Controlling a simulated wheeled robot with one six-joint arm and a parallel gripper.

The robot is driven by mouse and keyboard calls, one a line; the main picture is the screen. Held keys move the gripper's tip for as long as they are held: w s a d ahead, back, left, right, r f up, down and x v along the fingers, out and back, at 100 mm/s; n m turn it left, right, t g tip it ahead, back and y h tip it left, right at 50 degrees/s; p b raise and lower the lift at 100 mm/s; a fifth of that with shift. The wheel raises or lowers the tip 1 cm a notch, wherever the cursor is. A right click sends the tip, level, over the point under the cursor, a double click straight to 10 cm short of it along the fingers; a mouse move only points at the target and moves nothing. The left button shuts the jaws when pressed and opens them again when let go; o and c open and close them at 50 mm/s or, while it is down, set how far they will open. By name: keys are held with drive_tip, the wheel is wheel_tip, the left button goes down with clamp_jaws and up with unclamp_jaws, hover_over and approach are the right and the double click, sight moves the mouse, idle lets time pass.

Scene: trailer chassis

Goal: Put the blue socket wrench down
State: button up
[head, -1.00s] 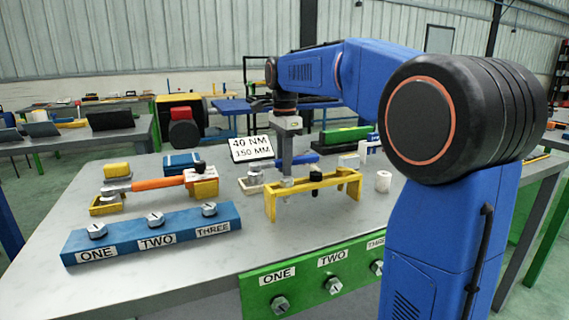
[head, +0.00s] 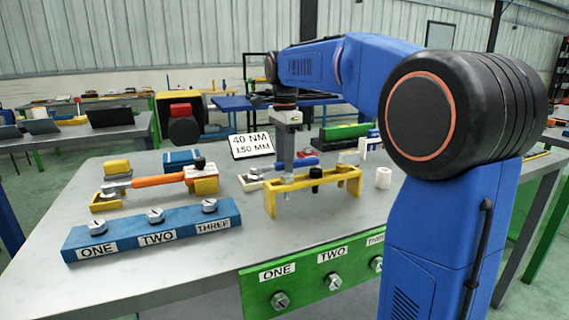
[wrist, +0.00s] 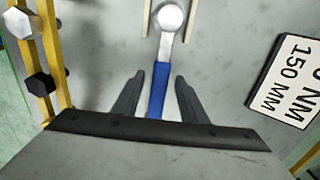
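The blue socket wrench (wrist: 160,85) has a blue handle and a round silver head. In the wrist view its head lies between the two pale rails of a small holder (wrist: 189,18). In the head view its blue handle (head: 299,164) lies on the bench behind the yellow rack, partly hidden by my gripper. My gripper (wrist: 159,85) is open, with a finger on each side of the handle and clear gaps between. In the head view my gripper (head: 285,160) points down over the wrench; its fingertips are hard to make out there.
The yellow rack (head: 325,180) with bolts stands close in front of my gripper. The "40 NM 150 MM" sign (head: 250,145) stands behind. An orange-handled wrench (head: 158,180) lies left, behind the blue block (head: 140,236). A white cylinder (head: 383,177) stands right.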

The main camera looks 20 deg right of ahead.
wheel_tip(320, 180, up, 12)
idle(0.4)
idle(0.4)
